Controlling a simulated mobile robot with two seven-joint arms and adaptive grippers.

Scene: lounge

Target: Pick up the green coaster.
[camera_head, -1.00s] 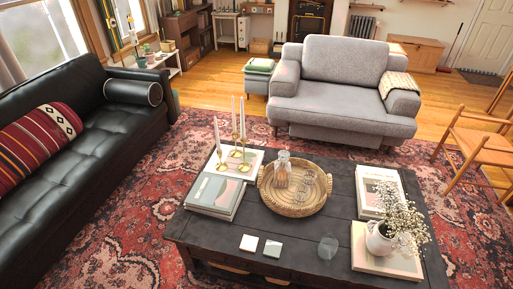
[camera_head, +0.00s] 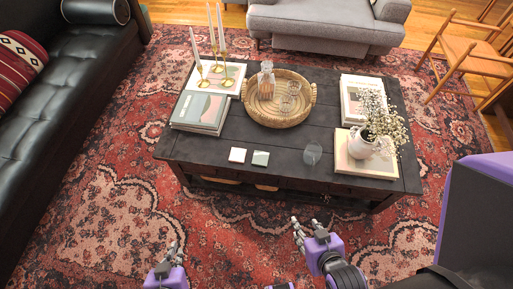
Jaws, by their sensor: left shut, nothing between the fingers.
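The green coaster (camera_head: 260,158) is a small pale green square lying flat near the front edge of the dark coffee table (camera_head: 215,148). A white square coaster (camera_head: 237,155) lies just left of it. My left gripper (camera_head: 173,252) is low at the bottom left, over the rug and well in front of the table; it is shut and empty. My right gripper (camera_head: 307,230) is over the rug in front of the table, to the right of the green coaster; its finger gap is unclear. Both grippers are apart from the coaster.
A wicker tray (camera_head: 278,119) with a decanter is behind. Books (camera_head: 200,113) and brass candlesticks stand left; a flower vase (camera_head: 362,145) on a book stands right. A black sofa (camera_head: 60,125) is at left.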

